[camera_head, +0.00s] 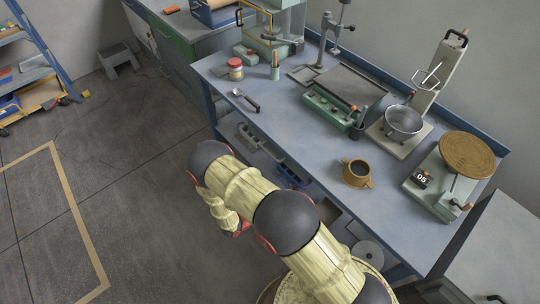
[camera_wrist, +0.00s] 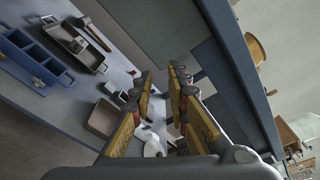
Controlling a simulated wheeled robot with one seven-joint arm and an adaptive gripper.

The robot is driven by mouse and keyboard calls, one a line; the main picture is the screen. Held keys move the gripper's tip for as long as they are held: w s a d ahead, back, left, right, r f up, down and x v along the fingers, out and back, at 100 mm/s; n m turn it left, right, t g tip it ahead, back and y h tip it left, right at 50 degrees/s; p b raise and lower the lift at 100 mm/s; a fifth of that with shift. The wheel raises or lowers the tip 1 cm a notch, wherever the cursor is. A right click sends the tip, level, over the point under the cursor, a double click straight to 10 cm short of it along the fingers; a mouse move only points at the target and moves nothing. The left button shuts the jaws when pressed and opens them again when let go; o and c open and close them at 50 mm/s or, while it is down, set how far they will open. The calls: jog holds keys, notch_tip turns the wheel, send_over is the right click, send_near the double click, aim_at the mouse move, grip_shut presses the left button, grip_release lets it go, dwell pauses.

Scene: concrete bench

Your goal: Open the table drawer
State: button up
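The table (camera_head: 300,125) is a blue-grey workbench running diagonally through the head view, with a lower shelf under its top. No drawer front or handle can be clearly picked out; my arm covers part of the table's front. In the wrist view the blue table edge (camera_wrist: 245,80) runs down the right side. A dark grey panel (camera_wrist: 155,28) lies left of it, possibly a drawer or the underside of the top. My gripper (camera_wrist: 162,78) is open and empty, its two yellow-and-black fingers apart below the table edge. In the head view my arm hides it.
The lower shelf (camera_wrist: 60,90) holds a blue divided tray (camera_wrist: 32,62), a grey tray (camera_wrist: 72,42) and a brown box (camera_wrist: 102,118). The floor (camera_head: 120,180) at left is open.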

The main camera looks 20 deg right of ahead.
jog(key=w+a+f+n+t, duration=0.2)
jog(key=w+n+t, duration=0.2)
jog(key=n, duration=0.1)
jog(key=n+t+y, duration=0.3)
jog(key=n+t, duration=0.2)
jog(key=n, duration=0.4)
send_near(270, 154)
jog(key=x, duration=0.3)
jog(key=shift+f+b+x, duration=0.15)
jog(key=shift+b+x, duration=0.25)
jog(key=shift+x, duration=1.45)
jog(key=shift+f+b+x, duration=0.15)
jog(key=shift+b+x, duration=0.2)
jog(key=shift+x, duration=1.45)
jog(key=shift+w, duration=0.1)
jog(key=shift+c, duration=0.4)
grip_shut()
